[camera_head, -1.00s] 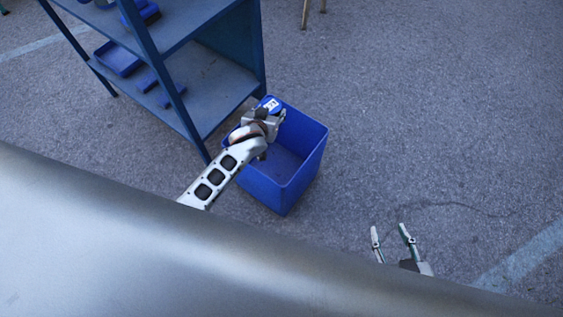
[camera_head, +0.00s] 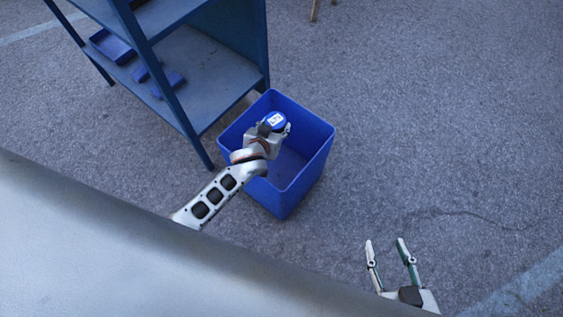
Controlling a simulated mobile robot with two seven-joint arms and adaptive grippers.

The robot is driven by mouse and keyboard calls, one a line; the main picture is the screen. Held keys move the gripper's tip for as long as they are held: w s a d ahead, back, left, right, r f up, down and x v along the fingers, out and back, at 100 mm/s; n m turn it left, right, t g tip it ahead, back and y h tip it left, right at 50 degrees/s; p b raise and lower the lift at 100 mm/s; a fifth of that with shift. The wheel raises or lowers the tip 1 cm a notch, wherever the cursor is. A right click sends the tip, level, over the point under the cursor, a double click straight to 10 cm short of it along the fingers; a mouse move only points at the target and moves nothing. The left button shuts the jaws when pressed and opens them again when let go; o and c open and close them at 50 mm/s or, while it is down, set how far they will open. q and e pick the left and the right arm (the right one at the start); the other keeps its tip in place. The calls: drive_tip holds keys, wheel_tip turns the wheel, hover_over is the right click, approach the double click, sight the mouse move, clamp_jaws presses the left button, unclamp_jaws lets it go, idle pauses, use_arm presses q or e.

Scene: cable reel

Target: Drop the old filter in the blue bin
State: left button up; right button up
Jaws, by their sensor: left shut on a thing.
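The blue bin (camera_head: 296,189) stands on the ground right of the shelf, open at the top. My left gripper (camera_head: 275,127) is over the bin's opening, shut on the old filter (camera_head: 276,119). The filter is a small round blue thing with a white label on its top face. The gripper hides part of it, and its exact height against the rim is hard to tell. My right gripper (camera_head: 386,246) is at the lower right with its fingers apart and empty, away from the bin.
A blue metal shelf (camera_head: 195,82) stands left of the bin, with several blue trays and small blue things on its lower board. A large grey surface fills the lower left foreground. The asphalt (camera_head: 440,110) right of the bin is clear.

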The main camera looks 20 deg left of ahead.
use_arm(q)
drive_tip(key=shift+w+r, duration=0.1)
drive_tip(key=shift+r, duration=0.1)
drive_tip(key=o, duration=1.4)
drive_tip(key=shift+o, duration=0.2)
drive_tip(key=shift+f, duration=0.1)
drive_tip(key=shift+s+r, duration=0.3)
drive_tip(key=shift+s, duration=0.3)
drive_tip(key=v, duration=1)
drive_tip(key=shift+s+r, duration=0.3)
